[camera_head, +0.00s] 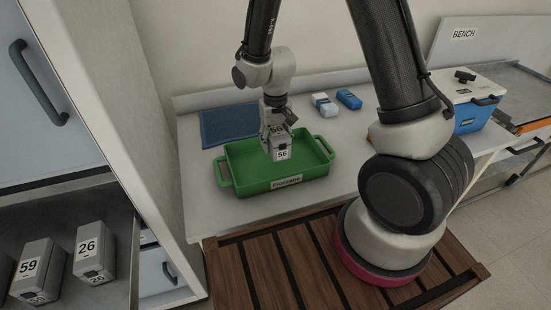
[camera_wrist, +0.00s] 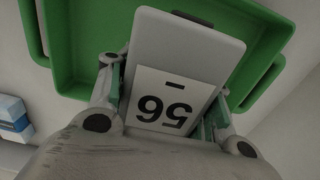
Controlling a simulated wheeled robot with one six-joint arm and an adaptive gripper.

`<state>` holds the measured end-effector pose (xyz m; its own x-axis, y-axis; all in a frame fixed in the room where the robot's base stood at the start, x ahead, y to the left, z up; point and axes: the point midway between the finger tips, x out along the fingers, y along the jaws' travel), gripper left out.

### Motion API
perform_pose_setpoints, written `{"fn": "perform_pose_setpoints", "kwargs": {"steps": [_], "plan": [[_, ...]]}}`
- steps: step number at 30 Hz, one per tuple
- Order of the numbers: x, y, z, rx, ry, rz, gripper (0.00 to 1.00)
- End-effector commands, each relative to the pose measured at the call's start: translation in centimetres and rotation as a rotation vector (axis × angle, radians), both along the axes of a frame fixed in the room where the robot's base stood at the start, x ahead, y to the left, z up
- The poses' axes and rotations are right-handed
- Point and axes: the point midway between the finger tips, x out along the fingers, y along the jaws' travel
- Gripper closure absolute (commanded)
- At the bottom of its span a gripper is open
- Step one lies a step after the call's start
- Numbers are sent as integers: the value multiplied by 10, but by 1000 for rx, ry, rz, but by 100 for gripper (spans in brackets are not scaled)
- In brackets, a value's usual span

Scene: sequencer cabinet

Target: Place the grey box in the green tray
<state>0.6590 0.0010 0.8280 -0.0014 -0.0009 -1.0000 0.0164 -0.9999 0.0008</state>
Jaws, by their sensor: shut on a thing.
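The grey box (camera_head: 281,143) carries a white label reading 56. My gripper (camera_head: 275,136) is shut on it, with a finger on each side. The green tray (camera_head: 243,183) sits on the white bench and bears a front label. In the head view the box is over the inside of the tray, within its rim. In the wrist view the box (camera_wrist: 186,50) fills the middle between my fingers (camera_wrist: 160,118), with the green tray (camera_wrist: 62,60) behind it. I cannot tell whether the box touches the tray floor.
Grey boxes labelled 59 (camera_head: 38,268) and 26 (camera_head: 91,252) stand in an open drawer at the left. A blue mat (camera_head: 229,124) lies behind the tray. Small blue-and-white items (camera_head: 325,105) and a blue-and-white cooler (camera_head: 470,110) stand on the bench to the right.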

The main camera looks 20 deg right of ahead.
Motion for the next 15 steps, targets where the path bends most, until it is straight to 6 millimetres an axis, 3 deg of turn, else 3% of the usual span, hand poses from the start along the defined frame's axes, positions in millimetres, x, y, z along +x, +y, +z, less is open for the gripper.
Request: {"fn": "perform_pose_setpoints", "kwargs": {"steps": [3,15], "plan": [[0,0,-20,-1,2,0,80],[1,0,-67,0,0,0,80]]}}
